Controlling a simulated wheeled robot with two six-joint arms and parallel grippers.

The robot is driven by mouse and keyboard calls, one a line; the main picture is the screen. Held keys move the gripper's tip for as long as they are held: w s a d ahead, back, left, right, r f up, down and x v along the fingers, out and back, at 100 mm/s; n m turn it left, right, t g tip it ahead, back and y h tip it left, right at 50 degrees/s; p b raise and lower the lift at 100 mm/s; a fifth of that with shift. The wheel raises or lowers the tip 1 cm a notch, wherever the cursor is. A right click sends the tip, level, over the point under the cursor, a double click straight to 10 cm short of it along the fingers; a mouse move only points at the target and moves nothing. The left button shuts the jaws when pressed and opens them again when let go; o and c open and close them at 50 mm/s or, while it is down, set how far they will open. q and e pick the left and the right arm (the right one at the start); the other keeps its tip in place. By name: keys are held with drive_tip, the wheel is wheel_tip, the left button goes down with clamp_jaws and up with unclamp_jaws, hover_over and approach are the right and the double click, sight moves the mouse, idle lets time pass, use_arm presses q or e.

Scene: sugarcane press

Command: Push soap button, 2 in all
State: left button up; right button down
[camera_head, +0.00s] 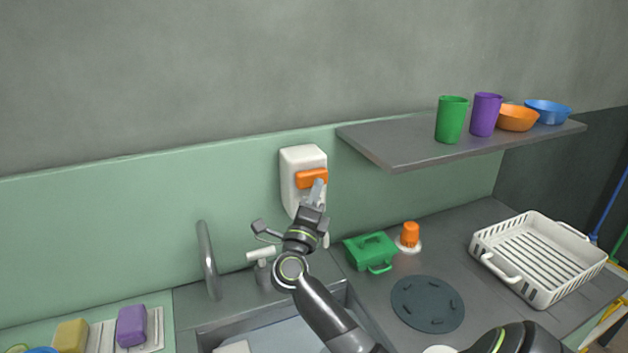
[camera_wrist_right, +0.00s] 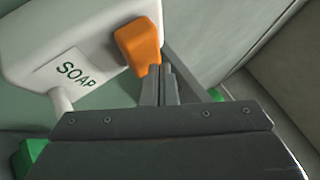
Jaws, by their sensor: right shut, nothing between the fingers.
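A white soap dispenser (camera_head: 292,168) is fixed to the green wall panel above the sink. Its orange button (camera_head: 312,178) is on the front. In the right wrist view the dispenser (camera_wrist_right: 70,40) has a label reading SOAP, and the orange button (camera_wrist_right: 139,44) is just beyond my fingers. My right gripper (camera_head: 317,190) is shut and empty, with its fingertips at the lower edge of the button. In the wrist view the fingertips (camera_wrist_right: 165,72) overlap the button's lower edge; I cannot tell whether they touch it. My left gripper is not in view.
A grey shelf (camera_head: 400,150) with cups and bowls juts out to the right of the dispenser. The faucet (camera_head: 206,260) stands to the left. A green box (camera_head: 370,250), an orange-topped item (camera_head: 410,236) and a white rack (camera_head: 540,290) are on the counter.

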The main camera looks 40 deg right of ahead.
drive_tip(key=shift+w+d, duration=0.25)
drive_tip(key=shift+w, duration=0.5)
idle(1.0)
idle(0.3)
drive_tip(key=shift+s+a+p, duration=0.2)
drive_tip(key=shift+s+p, duration=0.1)
drive_tip(key=shift+s, duration=0.25)
drive_tip(key=shift+s+a+p, duration=0.15)
drive_tip(key=shift+s+p, duration=0.1)
drive_tip(key=shift+s, duration=0.3)
drive_tip(key=s, duration=0.1)
drive_tip(key=s+a+p, duration=0.1)
drive_tip(key=s, duration=0.1)
drive_tip(key=s+p, duration=0.1)
drive_tip(key=shift+s+a, duration=0.25)
drive_tip(key=shift+s, duration=0.15)
idle(2.0)
